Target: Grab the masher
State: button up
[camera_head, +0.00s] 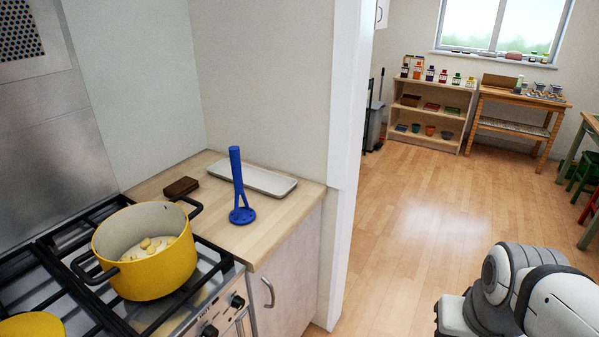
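A blue masher (237,187) stands upright on the wooden counter, its round perforated head down and its handle pointing up. My gripper is not in the picture. Only part of my arm shows at the lower right, well away from the masher. Nothing covers the masher.
A yellow pot (152,273) with pale chunks inside sits on the black hob grate (69,293). A brown block (181,187) and a pale tray (262,180) lie behind the masher. A wall end (345,170) borders the counter's right. Open wooden floor (415,215) lies beyond.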

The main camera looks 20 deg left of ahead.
aim_at(241, 215)
jog(key=u, duration=0.2)
jog(key=i, duration=0.85)
jog(key=u, duration=0.55)
jog(key=k, duration=0.8)
jog(key=u, duration=0.2)
jog(key=i, duration=0.75)
jog(key=z, duration=0.05)
